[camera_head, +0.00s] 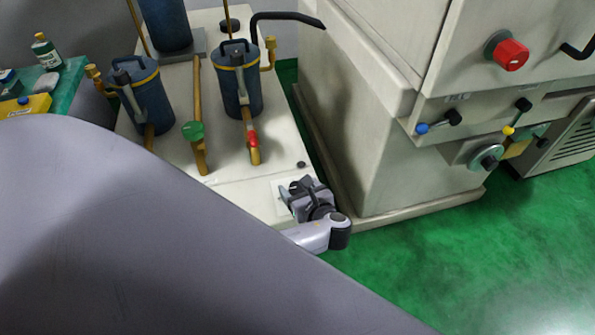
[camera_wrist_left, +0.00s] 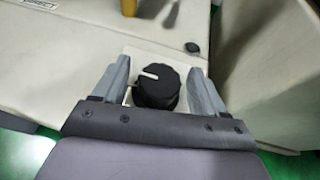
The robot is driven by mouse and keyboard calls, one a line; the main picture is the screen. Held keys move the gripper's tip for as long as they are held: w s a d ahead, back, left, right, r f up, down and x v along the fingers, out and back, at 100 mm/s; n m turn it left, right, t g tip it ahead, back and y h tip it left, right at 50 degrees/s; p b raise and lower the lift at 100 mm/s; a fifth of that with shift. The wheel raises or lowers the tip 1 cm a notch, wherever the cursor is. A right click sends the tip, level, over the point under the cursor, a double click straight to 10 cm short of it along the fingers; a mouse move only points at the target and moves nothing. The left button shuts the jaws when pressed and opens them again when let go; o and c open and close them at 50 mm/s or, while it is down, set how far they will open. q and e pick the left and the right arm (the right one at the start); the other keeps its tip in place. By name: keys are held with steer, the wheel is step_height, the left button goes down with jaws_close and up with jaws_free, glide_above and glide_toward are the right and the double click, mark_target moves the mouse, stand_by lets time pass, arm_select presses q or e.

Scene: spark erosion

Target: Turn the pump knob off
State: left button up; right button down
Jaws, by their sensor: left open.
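The pump knob (camera_wrist_left: 157,87) is black and ribbed, with a white pointer line that points to the left in the left wrist view. It sits on a pale square plate on the light pump base. My left gripper (camera_wrist_left: 160,75) is open, with one grey finger on each side of the knob and a visible gap on both sides. In the head view my left gripper (camera_head: 304,190) is over the near right corner of the pump base and hides most of the knob. My right gripper is not in view.
The pump base (camera_head: 235,178) carries blue canisters (camera_head: 238,90), brass pipes, a green valve handle (camera_head: 193,131) and a red one (camera_head: 252,139). A large beige machine (camera_head: 365,140) with a red knob (camera_head: 510,54) stands close on the right. The green floor (camera_head: 430,260) is clear.

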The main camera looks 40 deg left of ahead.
arm_select(q)
steer(key=v, duration=0.6)
steer(key=shift+s+d+r+p, duration=0.1)
steer(key=shift+d+r+p, duration=0.05)
steer(key=shift+d+p, duration=0.15)
steer(key=s+n+g+h, duration=0.1)
steer(key=s+n, duration=0.1)
steer(key=s+f+n+g+h, duration=0.1)
steer(key=s+n, duration=0.1)
steer(key=s+f+n+h, duration=0.1)
steer(key=s+n, duration=0.1)
steer(key=shift+s+f+g, duration=0.25)
steer(key=shift+g, duration=0.15)
steer(key=s+r+n+h, duration=0.9)
steer(key=s+r+n, duration=0.2)
steer(key=s+n, duration=0.45)
steer(key=w+d+f+t+h, duration=0.1)
steer(key=w+d+f+t, duration=0.2)
steer(key=w+f+t, duration=0.3)
steer(key=shift+w+d+f+h, duration=0.35)
steer(key=shift+w+f+h, duration=0.1)
steer(key=shift+f, duration=1.5)
